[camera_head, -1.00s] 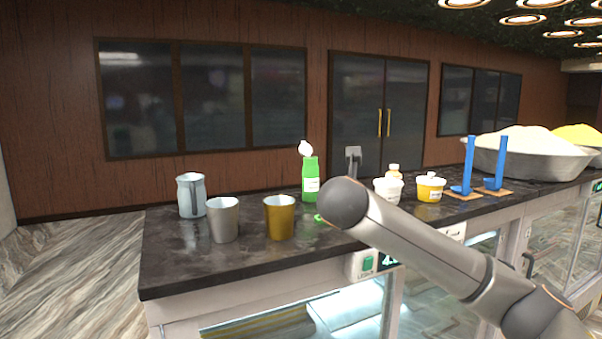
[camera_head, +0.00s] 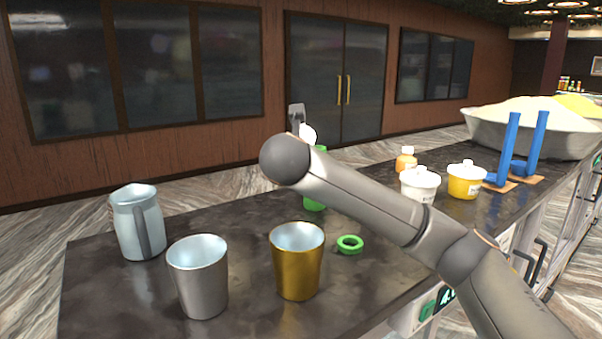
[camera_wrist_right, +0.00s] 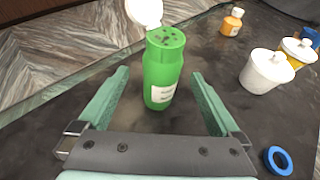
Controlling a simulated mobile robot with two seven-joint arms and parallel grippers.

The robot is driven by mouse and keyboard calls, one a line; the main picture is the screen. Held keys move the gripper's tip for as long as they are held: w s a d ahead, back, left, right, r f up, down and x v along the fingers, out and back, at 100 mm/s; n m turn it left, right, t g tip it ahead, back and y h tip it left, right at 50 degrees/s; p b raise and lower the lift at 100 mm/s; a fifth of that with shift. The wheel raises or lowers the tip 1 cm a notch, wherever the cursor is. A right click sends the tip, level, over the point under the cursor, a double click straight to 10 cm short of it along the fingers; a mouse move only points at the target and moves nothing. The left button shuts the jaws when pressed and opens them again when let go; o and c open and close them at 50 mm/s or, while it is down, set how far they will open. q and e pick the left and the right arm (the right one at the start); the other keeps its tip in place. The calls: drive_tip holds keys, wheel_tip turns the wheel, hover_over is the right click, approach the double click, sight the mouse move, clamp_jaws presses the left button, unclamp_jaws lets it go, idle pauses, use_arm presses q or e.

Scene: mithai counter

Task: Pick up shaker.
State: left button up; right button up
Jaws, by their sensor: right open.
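The shaker is a green bottle (camera_wrist_right: 162,82) with a holed green top, a white label and an open white flip cap. In the right wrist view it stands upright on the dark counter. My right gripper (camera_wrist_right: 160,75) is open, with its two green fingers on either side of the shaker and gaps showing at both sides. In the head view the shaker (camera_head: 315,201) is largely hidden behind my right arm; only green parts and the white cap show. The right fingers are hidden there. My left gripper is not in view.
A steel pitcher (camera_head: 138,224), a steel cup (camera_head: 199,279) and a brass cup (camera_head: 297,264) stand left. A green ring (camera_head: 350,244) lies nearby. A blue ring (camera_wrist_right: 279,160) shows too.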

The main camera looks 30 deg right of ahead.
drive_tip(key=shift+w+d+f, duration=0.1)
drive_tip(key=shift+w+d, duration=0.25)
drive_tip(key=shift+w, duration=0.05)
drive_tip(key=shift+p+x, duration=0.35)
drive_tip(key=shift+x, duration=0.5)
drive_tip(key=p+x, duration=0.1)
drive_tip(key=x, duration=0.3)
drive_tip(key=shift+d+f, duration=0.3)
drive_tip(key=shift+d, duration=0.05)
clamp_jaws()
